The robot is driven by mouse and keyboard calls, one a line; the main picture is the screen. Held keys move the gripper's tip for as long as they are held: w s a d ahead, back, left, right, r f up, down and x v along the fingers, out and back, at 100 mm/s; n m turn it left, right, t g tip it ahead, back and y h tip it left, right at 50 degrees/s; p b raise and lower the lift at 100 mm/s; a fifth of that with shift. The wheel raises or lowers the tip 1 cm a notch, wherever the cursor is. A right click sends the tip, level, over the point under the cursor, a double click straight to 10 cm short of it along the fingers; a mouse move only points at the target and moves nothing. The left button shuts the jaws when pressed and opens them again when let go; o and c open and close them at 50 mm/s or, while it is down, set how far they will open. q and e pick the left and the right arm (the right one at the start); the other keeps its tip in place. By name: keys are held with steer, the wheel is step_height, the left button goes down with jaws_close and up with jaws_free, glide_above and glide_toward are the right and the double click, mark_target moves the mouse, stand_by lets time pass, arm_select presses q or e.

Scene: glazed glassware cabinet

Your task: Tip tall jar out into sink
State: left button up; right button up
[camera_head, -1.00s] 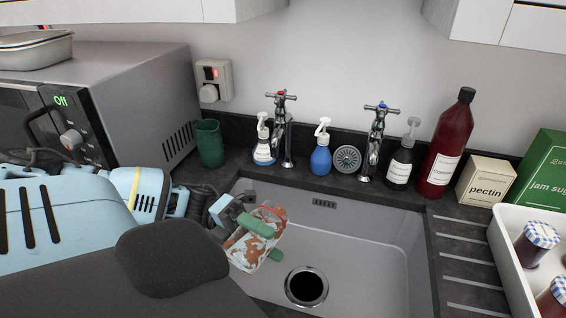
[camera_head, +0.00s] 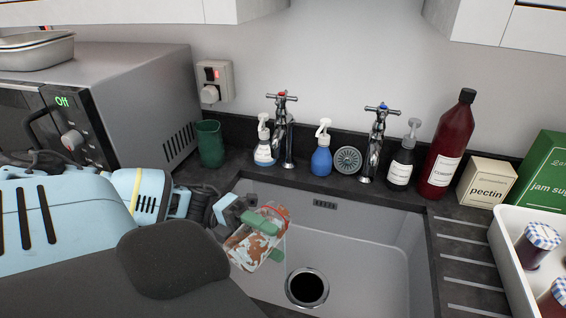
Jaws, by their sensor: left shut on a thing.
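The tall jar (camera_head: 248,252) is clear, with reddish-brown and white patches on its wall and a red ring near one end. It is tilted over the left part of the grey sink (camera_head: 375,240). My left gripper (camera_head: 262,224) is shut on the jar, its green finger pads across the jar's side. The arm comes in from the left and hides part of the counter and the sink's left edge. The round drain (camera_head: 306,287) is open and dark, to the right of and below the jar. I see nothing pouring out. My right gripper is not in view.
Two cross-handled taps (camera_head: 285,130) (camera_head: 377,145) stand behind the sink among several bottles and a round strainer (camera_head: 347,160). A green cup (camera_head: 209,144) and a microwave (camera_head: 130,95) are at left. A white tray with lidded jars (camera_head: 508,262) is at right. The sink's right side is clear.

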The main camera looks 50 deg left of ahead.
arm_select(q)
steer(key=shift+w+n, duration=0.1)
steer(key=shift+n, duration=0.2)
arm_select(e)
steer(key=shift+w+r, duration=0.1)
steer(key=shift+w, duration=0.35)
arm_select(q)
steer(key=shift+w+f+n, duration=0.1)
steer(key=shift+f+n, duration=0.1)
steer(key=shift+n, duration=0.3)
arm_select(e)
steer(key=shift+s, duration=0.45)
arm_select(q)
steer(key=shift+w+f+n, duration=0.15)
steer(key=shift+f+n, duration=0.05)
steer(key=shift+n, duration=0.4)
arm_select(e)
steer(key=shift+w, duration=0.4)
arm_select(q)
steer(key=shift+a+t, duration=0.1)
steer(key=shift+t, duration=0.2)
